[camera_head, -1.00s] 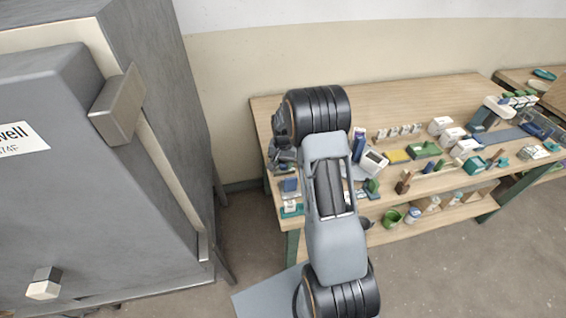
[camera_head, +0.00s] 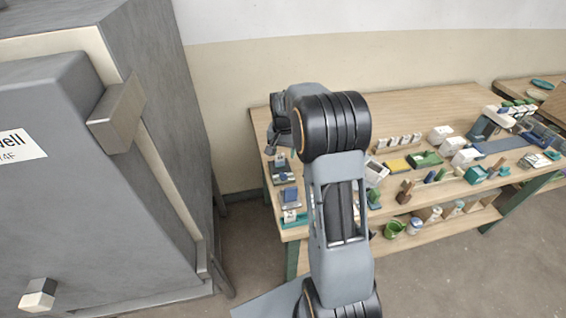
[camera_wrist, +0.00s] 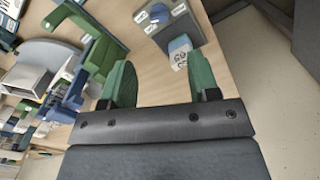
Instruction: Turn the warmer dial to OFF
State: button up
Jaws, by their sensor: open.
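In the wrist view my gripper (camera_wrist: 163,78) shows two green fingers, spread apart with nothing between them. In the head view my gripper (camera_head: 272,138) is partly hidden behind my arm, over the table's left end, where small grey and blue units (camera_head: 283,172) stand.
The wooden table (camera_head: 420,95) has a clear back strip. Several boxes, a green tray (camera_head: 425,159) and other small items crowd its front. A lower shelf holds a green bucket (camera_head: 394,229). A large grey cabinet (camera_head: 165,110) stands at left, with a floor gap between.

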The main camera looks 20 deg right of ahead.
jog(key=shift+r, duration=1.65)
